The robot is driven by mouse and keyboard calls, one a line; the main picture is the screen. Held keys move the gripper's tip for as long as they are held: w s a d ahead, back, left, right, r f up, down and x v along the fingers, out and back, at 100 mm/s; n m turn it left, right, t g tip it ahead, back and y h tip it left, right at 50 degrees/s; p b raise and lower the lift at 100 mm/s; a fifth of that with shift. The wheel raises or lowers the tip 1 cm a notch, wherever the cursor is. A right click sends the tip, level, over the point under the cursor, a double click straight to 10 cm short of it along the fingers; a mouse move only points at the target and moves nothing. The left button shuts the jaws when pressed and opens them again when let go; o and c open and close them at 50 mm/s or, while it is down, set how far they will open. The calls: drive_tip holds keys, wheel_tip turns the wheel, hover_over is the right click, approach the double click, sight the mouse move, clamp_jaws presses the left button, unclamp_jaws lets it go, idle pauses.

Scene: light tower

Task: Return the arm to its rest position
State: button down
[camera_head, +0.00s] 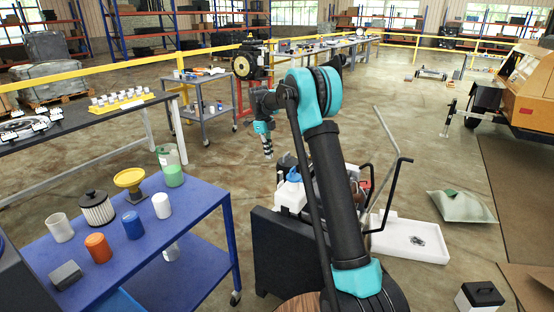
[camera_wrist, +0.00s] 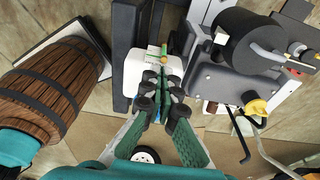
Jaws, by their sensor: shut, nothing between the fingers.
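My black and teal arm rises from the lower middle of the head view and bends over at the top. My gripper (camera_head: 267,153) hangs at its far end, pointing down, with its fingers together. In the wrist view my gripper (camera_wrist: 161,72) shows with its green-and-black fingers closed and nothing between them. The fingers cover part of a white container (camera_wrist: 137,76) below, which has a small yellow and orange fitting by the fingertips. I cannot tell the height gap from the wrist view.
A wooden barrel (camera_wrist: 42,92) stands left in the wrist view, and a machine with a dark cylinder (camera_wrist: 246,47) stands right. In the head view, a blue cart (camera_head: 190,215) with jars stands left. A white tray (camera_head: 415,240) and a sack (camera_head: 462,206) lie right.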

drive_tip(key=s+d+r+n+t, duration=0.1)
drive_tip(key=s+d+n, duration=0.25)
drive_tip(key=s, duration=0.35)
drive_tip(key=s+d+n+t+y, duration=0.1)
drive_tip(key=s+d+n, duration=0.1)
drive_tip(key=s+n, duration=0.35)
drive_tip(key=s+d+r+n+t, duration=0.1)
drive_tip(key=s+d+n, duration=0.25)
drive_tip(key=s, duration=0.35)
drive_tip(key=s+d+f+n, duration=0.1)
drive_tip(key=s+f+n, duration=0.2)
drive_tip(key=s, duration=0.5)
drive_tip(key=s+d+f+n+t, duration=0.1)
drive_tip(key=s+d+f+n, duration=0.1)
drive_tip(key=s+n, duration=0.3)
drive_tip(key=s+d+f+n+t, duration=0.1)
drive_tip(key=s+f+n, duration=0.3)
drive_tip(key=s, duration=0.8)
drive_tip(key=shift+d+f+n, duration=0.15)
drive_tip(key=shift+d+n, duration=0.2)
